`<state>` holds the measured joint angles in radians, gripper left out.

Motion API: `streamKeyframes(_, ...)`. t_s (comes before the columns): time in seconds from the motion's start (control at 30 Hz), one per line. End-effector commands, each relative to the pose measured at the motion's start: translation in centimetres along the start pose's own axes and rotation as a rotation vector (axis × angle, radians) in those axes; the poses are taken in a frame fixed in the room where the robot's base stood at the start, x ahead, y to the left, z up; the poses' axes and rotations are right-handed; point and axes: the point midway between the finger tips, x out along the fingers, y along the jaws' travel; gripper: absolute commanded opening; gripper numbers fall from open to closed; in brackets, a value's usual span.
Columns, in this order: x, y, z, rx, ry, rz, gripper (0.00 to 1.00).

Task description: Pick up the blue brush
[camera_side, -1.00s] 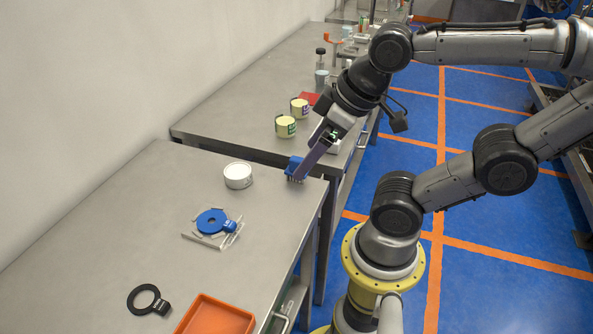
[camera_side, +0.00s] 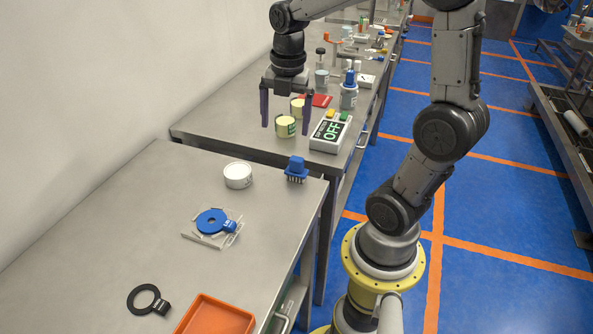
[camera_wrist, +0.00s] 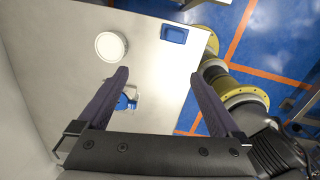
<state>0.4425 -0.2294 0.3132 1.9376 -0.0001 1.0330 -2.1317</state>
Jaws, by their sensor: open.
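The blue brush (camera_side: 296,168) stands on the near metal table by its far right corner, bristles down. It also shows in the wrist view as a blue block (camera_wrist: 174,35) near the table edge. My gripper (camera_side: 285,130) is open and empty, pointing down, above and beyond the brush in the side view, clear of it. In the wrist view the two dark fingers of my gripper (camera_wrist: 159,75) are spread wide, and the brush lies ahead of and outside the gap between them.
A white round tin (camera_side: 238,176) stands left of the brush. A blue ring part (camera_side: 211,222), a black ring (camera_side: 148,300) and an orange tray (camera_side: 215,318) lie nearer. Cups (camera_side: 285,127) and an OFF switch box (camera_side: 330,136) stand on the far table.

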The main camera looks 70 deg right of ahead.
Motion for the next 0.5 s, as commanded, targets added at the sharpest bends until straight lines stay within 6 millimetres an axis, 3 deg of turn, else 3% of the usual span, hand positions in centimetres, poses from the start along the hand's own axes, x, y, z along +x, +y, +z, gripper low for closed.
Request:
streamKeyframes(0.03, 1.2, -0.3, 1.4, 0.046, 0.017, -0.032, 1.00)
streamKeyframes(0.17, 2.8, -1.3, 2.8, 0.106, 0.043, -0.077, 1.00)
streamKeyframes(0.33, 4.3, -1.7, 3.0, 0.119, 0.045, -0.081, 1.00)
streamKeyframes(0.5, 7.5, -2.0, 2.8, 0.118, 0.047, -0.083, 1.00)
